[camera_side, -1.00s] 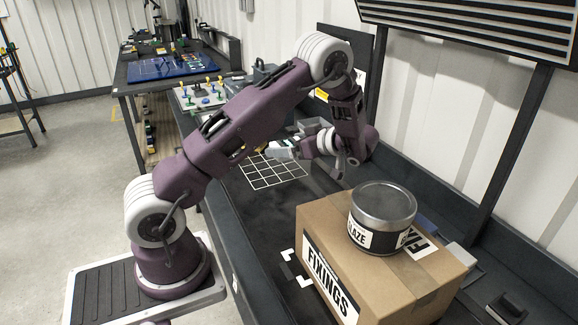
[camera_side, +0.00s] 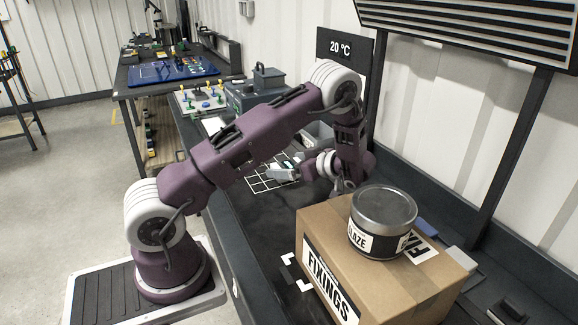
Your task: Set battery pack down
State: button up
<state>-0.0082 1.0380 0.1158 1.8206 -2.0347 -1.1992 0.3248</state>
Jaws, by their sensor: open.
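My gripper (camera_side: 283,173) is low over the worktop, at the white-lined grid (camera_side: 262,184), on the left side of my wrist. Its jaws are open, but the fingers are small and hard to make out at this angle. I cannot clearly pick out the battery pack. It may be hidden by my gripper and wrist, and I cannot tell whether anything lies between or under the fingers.
A cardboard box (camera_side: 325,235) with a round tin (camera_side: 383,215) on top stands close in front of my wrist. A dark grey case (camera_side: 262,88) and a light panel with coloured knobs (camera_side: 203,100) are behind the arm. The dark worktop (camera_side: 255,225) left of the box is mostly clear.

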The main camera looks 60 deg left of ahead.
aim_at(297, 161)
jog(key=shift+w+d+r, duration=0.3)
jog(key=shift+d+r, duration=0.3)
jog(key=shift+d, duration=0.05)
jog(key=shift+w+d+r, duration=0.3)
jog(key=shift+d+r, duration=0.3)
notch_tip(297, 161, up, 5)
jog(key=shift+f, duration=0.1)
jog(key=w+d+r+m+t+h, duration=0.1)
jog(key=w+d+r+m+t, duration=0.15)
jog(key=w+r+t, duration=0.65)
jog(key=w+d+r+m+t+h, duration=0.4)
jog(key=d+r+m+t+h, duration=0.35)
jog(key=d+r, duration=0.6)
jog(key=s+d+f+m+h, duration=0.1)
jog(key=s+d+m+h, duration=0.65)
jog(key=s+d, duration=0.8)
jog(key=s+a+f+m+g+y, duration=0.1)
jog(key=s+f, duration=0.3)
jog(key=s, duration=0.5)
jog(key=s+a+f+m+g+y, duration=0.2)
jog(key=s+f+m+g, duration=0.2)
jog(key=s, duration=0.6)
jog(key=shift+a+f, duration=0.25)
jog(key=shift+f, duration=0.5)
